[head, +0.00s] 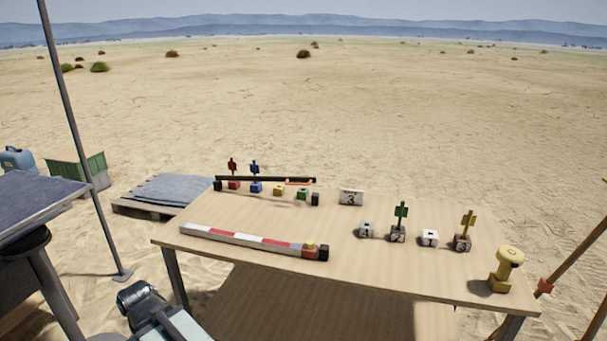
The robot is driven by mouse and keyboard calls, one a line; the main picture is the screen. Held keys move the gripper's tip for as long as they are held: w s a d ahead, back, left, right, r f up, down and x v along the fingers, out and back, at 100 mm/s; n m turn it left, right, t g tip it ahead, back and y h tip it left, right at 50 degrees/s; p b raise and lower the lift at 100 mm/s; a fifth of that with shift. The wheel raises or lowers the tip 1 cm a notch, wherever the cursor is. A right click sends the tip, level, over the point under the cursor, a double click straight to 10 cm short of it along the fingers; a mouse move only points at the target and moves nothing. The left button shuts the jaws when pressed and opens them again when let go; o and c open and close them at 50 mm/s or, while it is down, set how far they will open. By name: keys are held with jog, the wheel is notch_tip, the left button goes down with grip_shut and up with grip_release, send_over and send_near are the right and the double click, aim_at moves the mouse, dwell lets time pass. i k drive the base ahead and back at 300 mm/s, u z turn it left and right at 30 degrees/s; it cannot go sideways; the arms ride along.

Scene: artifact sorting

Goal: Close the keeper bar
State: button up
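The keeper bar (268,179) appears to be the long dark bar at the back left of the wooden table (330,225). It has an orange part (298,182) near its right end. It runs along a row of small coloured blocks: red (233,185), blue (256,188), yellow (279,190) and green (303,194). A dark end block (315,199) stands at the right end of the row. A red figure (232,165) and a blue figure (254,167) rise at the left of the row. My gripper is not in view; part of my arm shows at the bottom left.
A red-and-white striped bar (240,238) lies along the front left. The table's middle is clear. A thin pole (85,140) rises at left.

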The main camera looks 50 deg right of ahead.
aim_at(288, 181)
jog(key=z, duration=0.25)
jog(key=i, duration=1.4)
jog(key=u, duration=0.4)
